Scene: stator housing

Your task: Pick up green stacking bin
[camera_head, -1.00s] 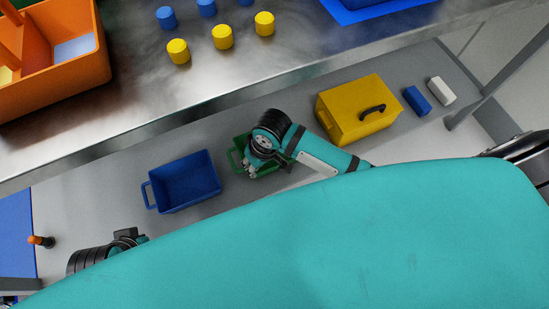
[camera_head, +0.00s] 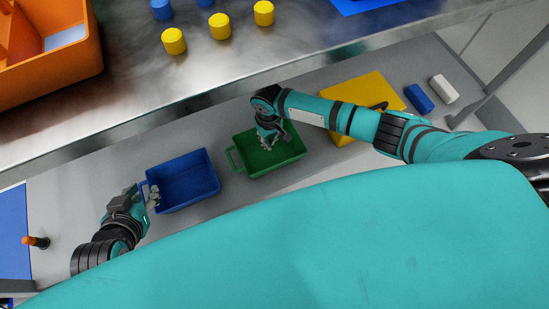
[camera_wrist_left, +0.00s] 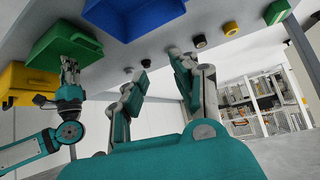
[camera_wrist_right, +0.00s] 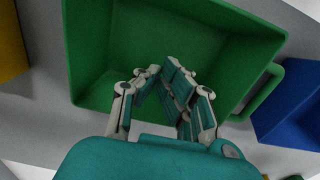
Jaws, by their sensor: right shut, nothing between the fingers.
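The green stacking bin (camera_head: 285,158) sits on the lower grey shelf between the blue bin and the yellow box, its handle facing left. It fills much of the right wrist view (camera_wrist_right: 230,45) and shows in the left wrist view (camera_wrist_left: 62,42). My right gripper (camera_head: 268,145) is over the bin's open top, fingers pointing down toward its interior. Its fingers (camera_wrist_right: 165,75) are together with nothing between them. Whether they touch the bin cannot be told. My left gripper (camera_head: 152,193) is by the handle end of the blue bin. Its fingers (camera_wrist_left: 155,75) are spread apart and empty.
The blue bin (camera_head: 183,181) stands left of the green bin, and a yellow box (camera_head: 345,95) stands close on its right. A blue block (camera_head: 419,98) and a white block (camera_head: 444,88) lie farther right. The metal table (camera_head: 130,100) stands above the shelf's far side.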

